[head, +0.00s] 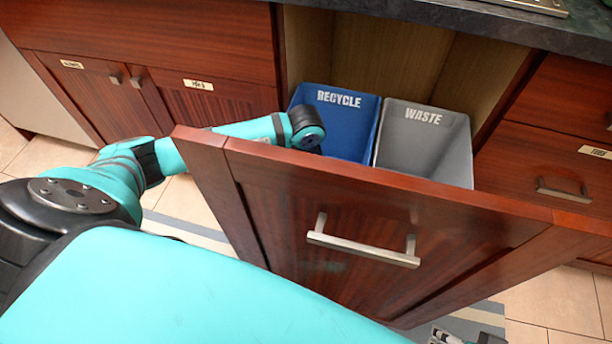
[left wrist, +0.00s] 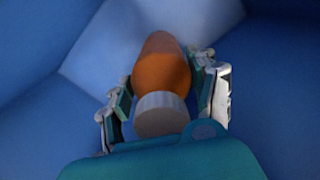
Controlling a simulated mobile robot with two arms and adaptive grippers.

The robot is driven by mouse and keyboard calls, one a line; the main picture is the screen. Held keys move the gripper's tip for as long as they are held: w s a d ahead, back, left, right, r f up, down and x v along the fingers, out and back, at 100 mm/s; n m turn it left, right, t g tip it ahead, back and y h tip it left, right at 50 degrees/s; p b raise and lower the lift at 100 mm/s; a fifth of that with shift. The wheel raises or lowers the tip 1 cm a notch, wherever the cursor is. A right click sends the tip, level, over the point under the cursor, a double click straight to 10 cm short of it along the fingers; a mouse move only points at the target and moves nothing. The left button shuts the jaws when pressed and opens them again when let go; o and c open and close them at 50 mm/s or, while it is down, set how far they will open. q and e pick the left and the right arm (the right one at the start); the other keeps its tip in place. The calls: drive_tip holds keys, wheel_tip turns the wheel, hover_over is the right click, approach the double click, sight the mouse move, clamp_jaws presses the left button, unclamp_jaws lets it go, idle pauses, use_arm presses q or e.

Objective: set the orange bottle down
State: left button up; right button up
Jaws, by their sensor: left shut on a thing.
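The orange bottle (left wrist: 163,62) with a white cap (left wrist: 160,116) shows in the left wrist view, its cap end nearest the camera. My left gripper (left wrist: 165,78) has its fingers on both sides of the bottle and is shut on it. Blue walls surround them, inside the blue RECYCLE bin (head: 345,110). I cannot tell whether the bottle touches the bin floor. In the head view my left arm reaches behind the drawer front into the bin, and the gripper and bottle are hidden. Part of my right gripper (head: 468,337) shows at the bottom edge; its jaws are unclear.
The grey WASTE bin (head: 425,135) stands right of the blue bin in the pulled-out drawer. The wooden drawer front (head: 380,225) with its metal handle (head: 362,248) stands before both bins. A dark counter (head: 440,15) overhangs behind.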

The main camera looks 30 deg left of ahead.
use_arm(q)
wheel_tip(320, 180, down, 2)
use_arm(e)
drive_tip(key=w, duration=0.1)
drive_tip(key=w+t, duration=0.1)
drive_tip(key=shift+w+a+r, duration=0.35)
drive_tip(key=shift+w+a, duration=0.05)
use_arm(q)
drive_tip(key=o, duration=1.1)
use_arm(e)
drive_tip(key=shift+w+a+r+t+y, duration=0.1)
drive_tip(key=shift+w+t+y, duration=0.2)
drive_tip(key=shift+w+t, duration=0.1)
drive_tip(key=shift+s, duration=0.1)
use_arm(q)
wheel_tip(320, 180, up, 4)
drive_tip(key=shift+w+f+p, duration=0.1)
drive_tip(key=shift+p, duration=0.3)
wheel_tip(320, 180, up, 8)
drive_tip(key=shift+r+p, duration=0.15)
drive_tip(key=shift+p, duration=0.6)
use_arm(e)
drive_tip(key=s, duration=0.1)
drive_tip(key=s+g, duration=0.1)
drive_tip(key=s+d+r+g, duration=0.1)
drive_tip(key=s, duration=0.1)
drive_tip(key=shift+d, duration=0.1)
